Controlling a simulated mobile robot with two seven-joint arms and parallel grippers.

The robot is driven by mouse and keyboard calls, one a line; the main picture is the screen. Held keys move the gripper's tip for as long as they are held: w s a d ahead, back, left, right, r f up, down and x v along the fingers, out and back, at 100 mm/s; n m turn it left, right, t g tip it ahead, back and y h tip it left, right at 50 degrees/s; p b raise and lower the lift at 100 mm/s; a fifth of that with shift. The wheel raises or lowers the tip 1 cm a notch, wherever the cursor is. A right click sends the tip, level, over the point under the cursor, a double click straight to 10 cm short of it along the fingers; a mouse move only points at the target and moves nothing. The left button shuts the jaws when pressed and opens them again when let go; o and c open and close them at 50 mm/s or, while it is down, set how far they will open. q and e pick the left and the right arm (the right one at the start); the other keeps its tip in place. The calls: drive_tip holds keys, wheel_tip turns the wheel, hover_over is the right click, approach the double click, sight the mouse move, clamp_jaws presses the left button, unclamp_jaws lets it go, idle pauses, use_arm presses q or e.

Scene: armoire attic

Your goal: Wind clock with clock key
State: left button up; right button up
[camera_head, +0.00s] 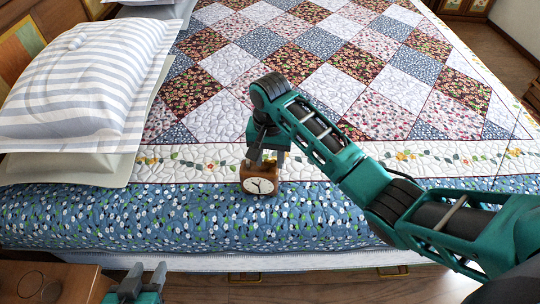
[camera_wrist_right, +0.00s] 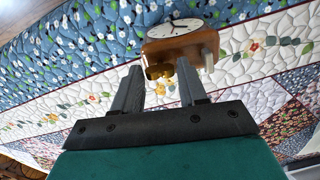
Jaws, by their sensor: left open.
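The clock (camera_head: 258,183), a small wooden case with a white face, sits upright near the bed's front edge. In the right wrist view the clock (camera_wrist_right: 190,40) is just beyond my right gripper, its face turned away from me. A brass-coloured piece, apparently the clock key (camera_wrist_right: 159,73), is at the back of the clock, between the fingertips. My right gripper (camera_head: 266,160) is open behind the clock, with a finger on either side of the key; gaps show, and I see no grip. My left gripper (camera_head: 142,282) is open and empty, low in front of the bed.
The bed (camera_head: 150,215) has a blue floral side and a patchwork quilt (camera_head: 330,90). Striped pillows (camera_head: 85,85) lie at the left. A wooden nightstand (camera_head: 50,283) stands at the lower left, near my left gripper. The quilt around the clock is clear.

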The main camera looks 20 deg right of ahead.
sight(270, 161)
drive_tip(key=shift+o, duration=0.9)
wheel_tip(270, 161, up, 13)
idle(0.4)
